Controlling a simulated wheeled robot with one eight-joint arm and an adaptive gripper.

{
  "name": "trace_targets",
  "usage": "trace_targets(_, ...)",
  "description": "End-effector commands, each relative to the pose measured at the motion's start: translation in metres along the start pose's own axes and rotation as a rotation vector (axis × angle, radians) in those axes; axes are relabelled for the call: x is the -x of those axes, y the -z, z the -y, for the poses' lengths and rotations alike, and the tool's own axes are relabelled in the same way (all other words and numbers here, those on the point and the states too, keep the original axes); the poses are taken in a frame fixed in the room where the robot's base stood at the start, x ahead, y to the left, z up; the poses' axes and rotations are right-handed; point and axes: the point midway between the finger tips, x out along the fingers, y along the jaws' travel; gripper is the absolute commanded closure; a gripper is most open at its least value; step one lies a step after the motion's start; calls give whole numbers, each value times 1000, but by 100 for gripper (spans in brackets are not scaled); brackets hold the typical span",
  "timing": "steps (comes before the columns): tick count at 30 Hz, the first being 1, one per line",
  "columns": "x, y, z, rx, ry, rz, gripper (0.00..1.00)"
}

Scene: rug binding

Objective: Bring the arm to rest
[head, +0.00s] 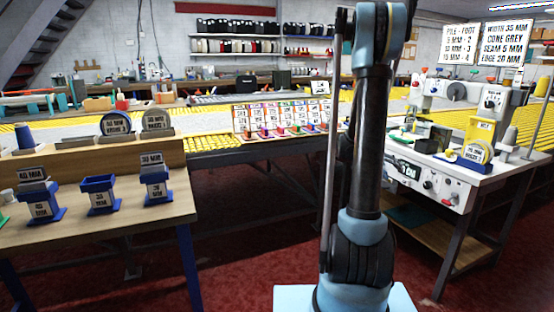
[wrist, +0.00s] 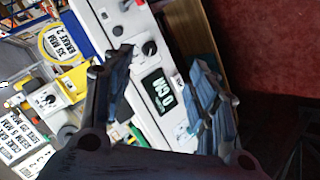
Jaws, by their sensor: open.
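My arm (head: 372,140) stands upright in the middle of the head view, on a pale blue base. Its upper end leaves the top of the picture, so my gripper does not show there. In the wrist view my gripper (wrist: 165,85) is open, its two dark fingers spread apart with nothing held between them. Behind the fingers is the white control panel (wrist: 145,45) of the sewing machine table, with black knobs and a small display. The same panel (head: 432,187) shows at the right in the head view.
A wooden bench (head: 120,217) at the left holds blue holders (head: 101,194) and round reels (head: 115,124). A rack of coloured items (head: 280,118) stands at the centre back. Two white signs (head: 460,45) hang over the machine. Red floor (head: 255,235) lies open between the benches.

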Motion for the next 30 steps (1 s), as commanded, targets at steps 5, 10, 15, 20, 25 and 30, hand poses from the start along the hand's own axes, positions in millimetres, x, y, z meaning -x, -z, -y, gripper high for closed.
trace_targets(5, 35, -24, -5, 20, 86, 22, 47)
trace_targets(10, 66, -51, -7, 41, 169, 43, 47)
trace_targets(15, 95, -80, -8, 65, 252, 61, 47)
trace_targets(20, 121, -111, -7, 87, 331, 79, 47)
trace_targets(25, 148, -144, -4, 113, 417, 93, 47)
trace_targets(30, 172, -180, 0, 140, 502, 107, 47)
